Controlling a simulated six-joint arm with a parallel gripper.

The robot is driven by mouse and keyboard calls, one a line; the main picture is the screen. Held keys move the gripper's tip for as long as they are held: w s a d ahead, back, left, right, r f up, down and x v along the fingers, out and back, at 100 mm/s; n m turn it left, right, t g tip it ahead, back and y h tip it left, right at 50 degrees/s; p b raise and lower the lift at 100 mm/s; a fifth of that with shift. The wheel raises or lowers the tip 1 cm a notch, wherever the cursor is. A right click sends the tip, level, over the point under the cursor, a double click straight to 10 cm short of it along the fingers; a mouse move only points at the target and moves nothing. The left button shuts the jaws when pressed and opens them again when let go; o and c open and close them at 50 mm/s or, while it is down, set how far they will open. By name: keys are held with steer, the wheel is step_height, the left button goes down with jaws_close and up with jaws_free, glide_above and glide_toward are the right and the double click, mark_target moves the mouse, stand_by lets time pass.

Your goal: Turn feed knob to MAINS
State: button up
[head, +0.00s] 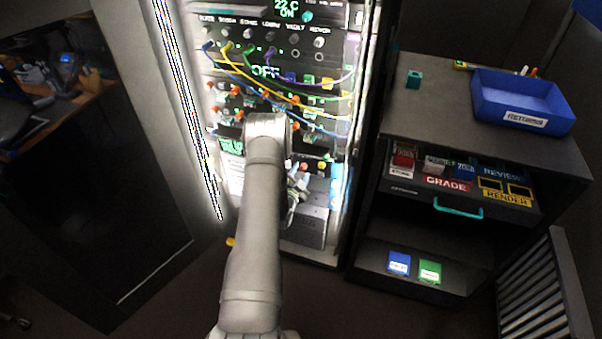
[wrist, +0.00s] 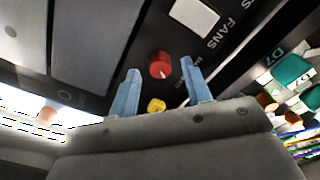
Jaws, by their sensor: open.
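My gripper (wrist: 159,68) is open in the wrist view, with its two blue-grey fingers apart and nothing held between them. A red round knob (wrist: 160,64) on the dark panel shows in the gap between the fingertips; I cannot tell if they touch it. A yellow knob (wrist: 156,105) shows lower, between the fingers. The word FANS is printed near a white square on that panel. No FEED or MAINS label is readable, so I cannot tell which knob is the feed knob. In the head view my gripper (head: 297,188) is partly hidden behind my arm, at the lower rack.
The lit rack carries colored cables (head: 262,75) and several orange-tipped plugs above my gripper. A grey box (head: 308,225) is at the rack's base. To the right stands a dark cabinet with a blue tray (head: 480,105) and a teal handle (head: 458,211). A slatted grey object is at far right.

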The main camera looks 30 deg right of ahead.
steer(key=shift+w+d, duration=0.25)
steer(key=shift+w, duration=0.05)
jaws_close()
steer(key=shift+n, duration=0.4)
steer(key=n, duration=1.1)
stand_by(0.5)
